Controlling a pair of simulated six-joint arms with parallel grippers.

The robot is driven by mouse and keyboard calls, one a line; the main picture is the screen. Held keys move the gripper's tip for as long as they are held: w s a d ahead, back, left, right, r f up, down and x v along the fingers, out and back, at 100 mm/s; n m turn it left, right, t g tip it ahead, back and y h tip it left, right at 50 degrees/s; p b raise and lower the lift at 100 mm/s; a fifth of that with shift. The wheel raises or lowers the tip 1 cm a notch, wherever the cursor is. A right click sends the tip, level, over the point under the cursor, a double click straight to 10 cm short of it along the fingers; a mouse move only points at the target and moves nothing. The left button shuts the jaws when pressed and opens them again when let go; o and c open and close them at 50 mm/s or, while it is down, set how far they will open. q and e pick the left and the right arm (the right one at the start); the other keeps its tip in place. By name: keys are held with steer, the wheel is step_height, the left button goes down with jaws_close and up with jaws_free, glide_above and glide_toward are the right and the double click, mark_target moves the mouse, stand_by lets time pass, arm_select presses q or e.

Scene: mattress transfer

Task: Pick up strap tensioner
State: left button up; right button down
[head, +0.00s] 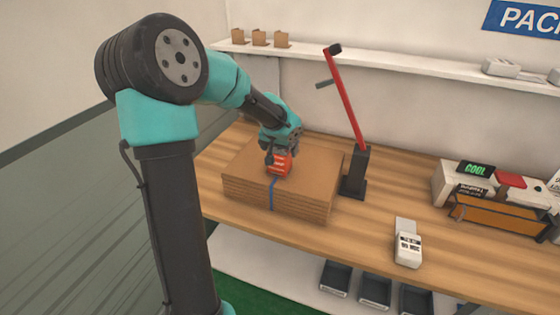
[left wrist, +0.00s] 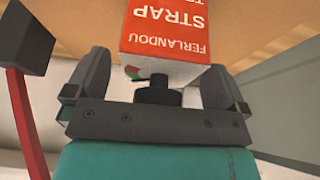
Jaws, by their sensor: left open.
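The strap tensioner looks to be the red block (head: 279,163) on top of the cardboard stack, near a blue strap. In the left wrist view it is a red and white box (left wrist: 165,30) with upside-down lettering, including "STRAP" and "FERLANDOU". My left gripper (head: 278,151) is above and behind it, largely hidden by its own wrist. In the left wrist view my left gripper (left wrist: 158,75) is open, one finger on each side of the box's near end. Gaps show beside the box, so it is not clamped. My right gripper is not in view.
The flat cardboard stack (head: 240,178) lies on the wooden table (head: 375,225). A red lever on a black post (head: 356,172) stands just right of the stack. A white handheld device (head: 408,248) lies front right, a boxy machine (head: 490,200) farther right. A shelf (head: 380,62) runs behind.

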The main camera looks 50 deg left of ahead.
arm_select(q)
steer(key=shift+c, duration=0.2)
jaws_close()
stand_by(0.7)
